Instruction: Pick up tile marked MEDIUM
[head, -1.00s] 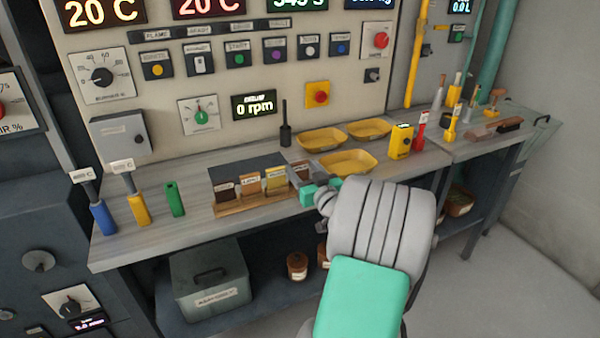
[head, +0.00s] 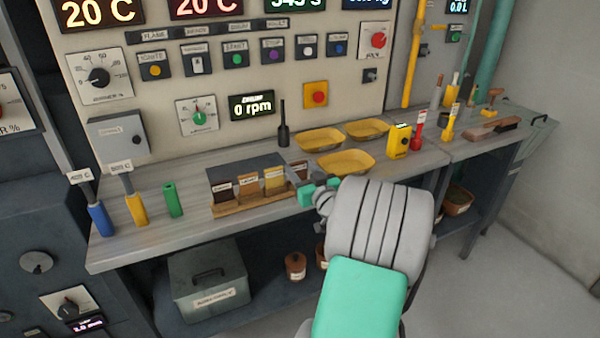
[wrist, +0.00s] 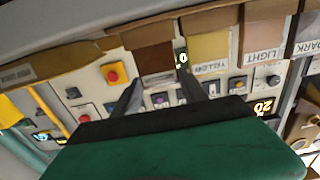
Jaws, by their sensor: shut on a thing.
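A rack (head: 240,206) on the bench holds a row of upright tiles. From the left in the head view they are a dark brown tile (head: 222,191), a tan tile (head: 249,185), a yellow tile (head: 275,181) and a brown tile (head: 300,171). In the wrist view, upside down, I read DARK (wrist: 308,35), LIGHT (wrist: 265,45) and YELLOW (wrist: 210,50). The brown end tile (wrist: 155,57) has a label I cannot read. My gripper (wrist: 160,84) is shut on this brown tile. In the head view my gripper (head: 316,190) partly covers it at the rack's right end.
Yellow trays (head: 345,162) lie behind my gripper. A black upright tool (head: 283,130) stands behind the rack. Blue, yellow and green handles (head: 173,198) stand to the left. A yellow box (head: 398,141) and red tool (head: 417,135) are to the right. The control panel rises behind.

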